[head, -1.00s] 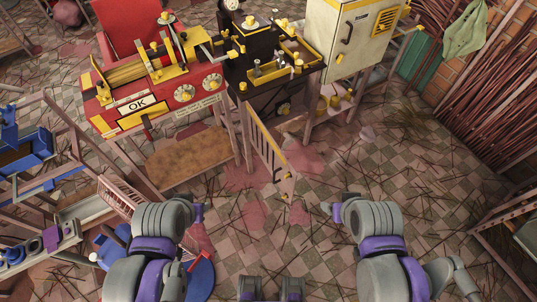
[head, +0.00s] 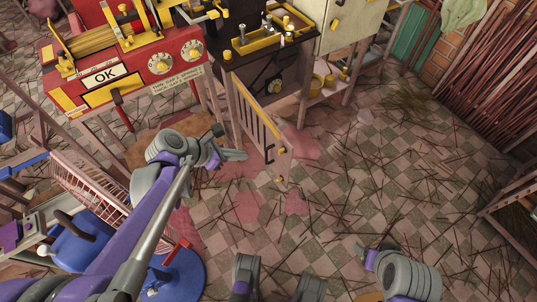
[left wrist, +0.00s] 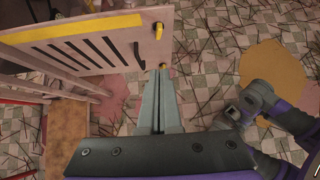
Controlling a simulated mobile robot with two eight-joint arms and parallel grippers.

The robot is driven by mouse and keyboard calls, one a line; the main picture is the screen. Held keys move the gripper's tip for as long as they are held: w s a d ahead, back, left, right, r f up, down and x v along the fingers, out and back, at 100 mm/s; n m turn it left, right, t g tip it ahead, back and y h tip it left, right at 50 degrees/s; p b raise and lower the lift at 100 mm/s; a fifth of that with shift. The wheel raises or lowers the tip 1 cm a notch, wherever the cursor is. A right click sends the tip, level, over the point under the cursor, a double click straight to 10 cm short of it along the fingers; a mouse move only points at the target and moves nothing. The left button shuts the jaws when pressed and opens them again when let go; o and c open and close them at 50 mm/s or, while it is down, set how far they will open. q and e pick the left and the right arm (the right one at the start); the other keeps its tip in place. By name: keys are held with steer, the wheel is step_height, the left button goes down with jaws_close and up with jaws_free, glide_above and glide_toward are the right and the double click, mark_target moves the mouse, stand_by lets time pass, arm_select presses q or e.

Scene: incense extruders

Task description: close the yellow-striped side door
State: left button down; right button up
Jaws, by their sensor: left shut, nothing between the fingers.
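The side door (head: 266,137) is a pale slatted panel with a yellow stripe along its top edge. It stands swung open, jutting toward me from the dark machine (head: 265,75). In the left wrist view the door (left wrist: 85,62) fills the upper left, with dark slots and small yellow fittings at its free edge. My left gripper (head: 240,155) is shut and empty, just left of the door in the head view. Its fingertips (left wrist: 155,72) appear close to the door's lower free edge; contact cannot be told. My right gripper (head: 366,256) is at the lower right, away from the door, its fingers unclear.
A red machine with an OK sign (head: 104,75) stands left of the dark one. A cream cabinet (head: 350,25) is at the upper right. A pink wire rack (head: 90,190) and blue stool (head: 180,275) are lower left. Twig-strewn floor right of the door is open.

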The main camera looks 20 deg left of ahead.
mark_target(279, 152)
arm_select(q)
steer(key=b+x, duration=0.1)
steer(key=x, duration=0.2)
steer(key=r+b+x, duration=0.1)
steer(key=x, duration=0.3)
steer(key=w+d+b+x, duration=0.1)
steer(key=x, duration=0.3)
steer(key=shift+w+d, duration=0.1)
steer(key=shift+w+d+r, duration=0.15)
steer(key=shift+w+d, duration=0.2)
steer(key=shift+w, duration=0.1)
steer(key=shift+w+d, duration=0.1)
